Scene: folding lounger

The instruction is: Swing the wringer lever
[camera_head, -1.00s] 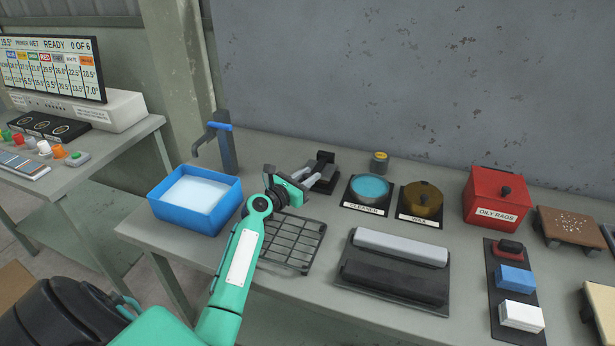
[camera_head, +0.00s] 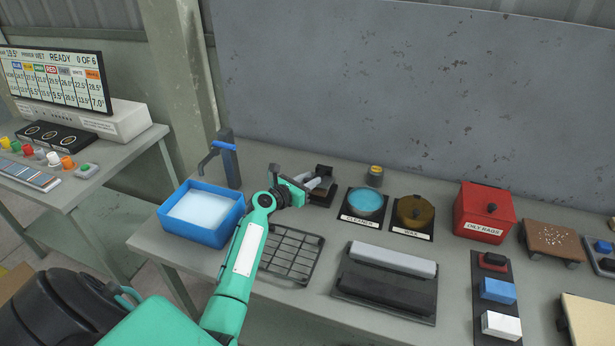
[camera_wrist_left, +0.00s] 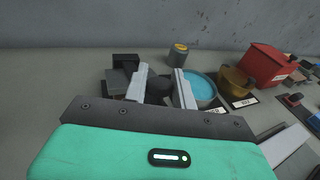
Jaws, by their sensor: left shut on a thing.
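The wringer (camera_head: 322,172) is a small dark grey and black device on the bench, left of the cleaner tin. It also shows in the left wrist view (camera_wrist_left: 122,75). My left gripper (camera_head: 318,184) reaches it from the front left, level with its near side. In the left wrist view, the two pale fingers of my left gripper (camera_wrist_left: 160,88) stand on either side of a dark rounded part, the wringer lever (camera_wrist_left: 158,84). The gripper is shut on this lever. The fingers and the wrist hide most of the lever. My right gripper is not in view.
A blue water tub (camera_head: 201,213) and tap (camera_head: 228,157) stand to the left. A wire rack (camera_head: 291,255) lies below my arm. Cleaner (camera_head: 366,203) and wax tins (camera_head: 413,212), rollers (camera_head: 391,268) and a red oily-rags box (camera_head: 485,212) are to the right.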

